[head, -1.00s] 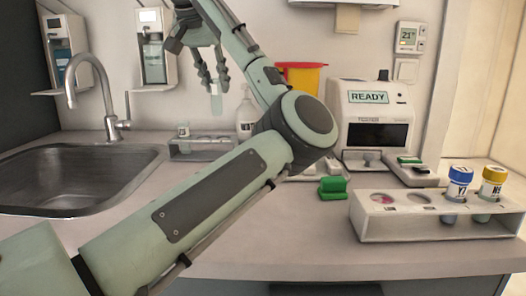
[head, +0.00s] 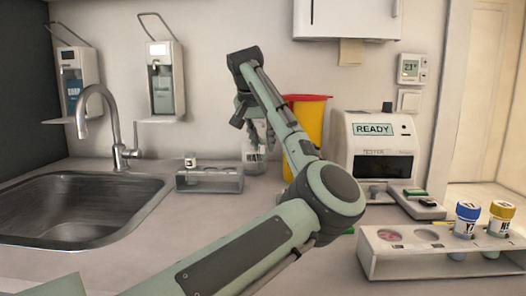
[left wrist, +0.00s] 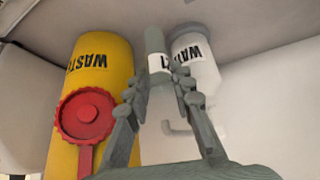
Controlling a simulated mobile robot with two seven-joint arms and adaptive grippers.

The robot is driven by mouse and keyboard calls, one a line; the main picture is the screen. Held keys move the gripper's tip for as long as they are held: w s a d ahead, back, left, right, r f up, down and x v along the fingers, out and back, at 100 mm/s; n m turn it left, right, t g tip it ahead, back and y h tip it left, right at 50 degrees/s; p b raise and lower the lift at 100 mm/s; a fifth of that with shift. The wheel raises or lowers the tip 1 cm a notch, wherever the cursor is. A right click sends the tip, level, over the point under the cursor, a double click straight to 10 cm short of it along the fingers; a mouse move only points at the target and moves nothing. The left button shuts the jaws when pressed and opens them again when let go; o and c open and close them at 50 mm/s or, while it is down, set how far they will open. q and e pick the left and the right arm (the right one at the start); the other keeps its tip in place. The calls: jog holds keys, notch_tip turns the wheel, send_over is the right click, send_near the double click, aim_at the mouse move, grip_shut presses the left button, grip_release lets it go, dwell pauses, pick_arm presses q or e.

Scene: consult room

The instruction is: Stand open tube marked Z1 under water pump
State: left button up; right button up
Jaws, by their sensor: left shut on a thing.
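My left gripper (head: 247,122) is over the back of the counter in the head view, its fingers pointing down. In the left wrist view its fingers (left wrist: 160,88) are closed on a slim grey-green tube (left wrist: 155,47) with a white label, only partly readable. The tube is hard to make out in the head view. The water pump (left wrist: 196,62) is a pale bottle with a partly visible label, close beside the tube in the wrist view. In the head view the pump bottle (head: 254,160) stands behind and below the gripper, partly hidden. My right gripper is out of view.
A yellow waste bin (head: 309,118) with a red lid stands right of the pump. A tester (head: 376,150) and a white rack (head: 425,264) with capped tubes are at right.

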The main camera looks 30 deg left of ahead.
pick_arm(q)
jog(key=shift+f, duration=1.3)
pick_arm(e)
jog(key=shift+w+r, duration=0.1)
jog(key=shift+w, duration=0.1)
pick_arm(q)
jog(key=shift+f, duration=0.15)
jog(key=o, duration=0.6)
jog(key=shift+o, duration=0.7)
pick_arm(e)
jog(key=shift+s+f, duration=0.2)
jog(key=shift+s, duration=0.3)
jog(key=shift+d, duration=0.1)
pick_arm(q)
jog(key=shift+r, duration=0.25)
jog(key=v, duration=1.2)
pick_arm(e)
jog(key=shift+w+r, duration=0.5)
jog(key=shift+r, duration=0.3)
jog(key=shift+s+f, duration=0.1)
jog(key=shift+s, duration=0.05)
